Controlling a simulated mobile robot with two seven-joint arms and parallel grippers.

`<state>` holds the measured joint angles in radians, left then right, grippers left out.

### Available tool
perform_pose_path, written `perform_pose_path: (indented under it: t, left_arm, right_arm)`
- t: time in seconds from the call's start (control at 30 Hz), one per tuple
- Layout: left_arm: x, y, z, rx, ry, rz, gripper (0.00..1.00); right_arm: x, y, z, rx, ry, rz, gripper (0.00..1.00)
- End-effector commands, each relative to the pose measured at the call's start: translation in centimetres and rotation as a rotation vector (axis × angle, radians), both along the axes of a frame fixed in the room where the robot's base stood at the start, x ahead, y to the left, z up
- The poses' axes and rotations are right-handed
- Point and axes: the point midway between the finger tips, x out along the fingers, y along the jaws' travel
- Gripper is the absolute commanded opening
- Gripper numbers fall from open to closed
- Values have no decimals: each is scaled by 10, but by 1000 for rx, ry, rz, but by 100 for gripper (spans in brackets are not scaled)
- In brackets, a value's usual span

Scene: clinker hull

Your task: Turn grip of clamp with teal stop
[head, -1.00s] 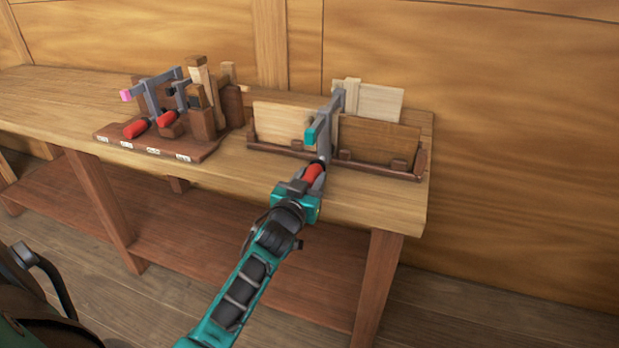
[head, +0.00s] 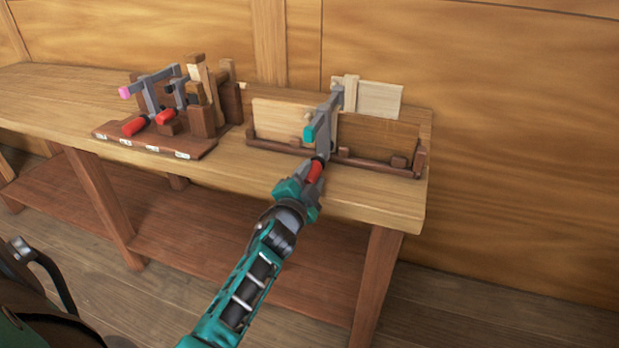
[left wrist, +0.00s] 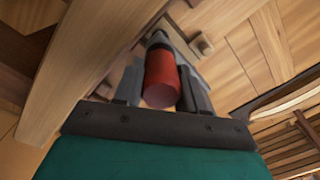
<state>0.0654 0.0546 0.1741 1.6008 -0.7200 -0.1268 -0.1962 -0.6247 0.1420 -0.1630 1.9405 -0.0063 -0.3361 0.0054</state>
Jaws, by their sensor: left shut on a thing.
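The clamp with the teal stop (head: 308,134) stands on the workbench at the wooden boards, its grey bar (head: 323,120) running up past them. Its red grip (head: 315,171) points down toward the bench's front edge. My left gripper (head: 305,187) is shut on the red grip. In the left wrist view the red grip (left wrist: 161,78) sits between the two grey fingers (left wrist: 160,92), its round end facing the palm. The fingers hide part of the grip in the head view.
A rack (head: 155,143) at the left of the bench (head: 376,194) holds two more red-gripped clamps, one with a pink stop (head: 125,92), beside several wooden blocks. Light and dark boards (head: 380,135) stand in a low brown tray (head: 419,160). The bench front right is clear.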

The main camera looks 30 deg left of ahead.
Motion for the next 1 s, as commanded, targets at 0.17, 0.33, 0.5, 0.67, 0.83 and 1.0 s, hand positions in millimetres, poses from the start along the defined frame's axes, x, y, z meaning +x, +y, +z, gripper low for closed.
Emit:
perform_pose_path:
  t: [0.17,0.33,0.5,0.67,0.83,1.0]
  left_arm:
    - [-1,-1,-3,86,26,1,10]
    - [-1,-1,-3,135,39,2,9]
    - [-1,-1,-3,155,44,2,9]
    - [-1,-1,-4,158,45,2,9]
    - [-1,-1,-4,157,45,2,9]
    - [-1,-1,-3,156,44,3,51]
  right_arm:
    - [0,0,-2,0,0,0,56]
    - [0,0,-2,0,1,0,56]
    - [0,0,-3,0,1,0,56]
    - [0,0,-3,-1,1,1,56]
    - [0,0,-3,-1,1,1,56]
    - [0,0,-3,-1,1,1,56]
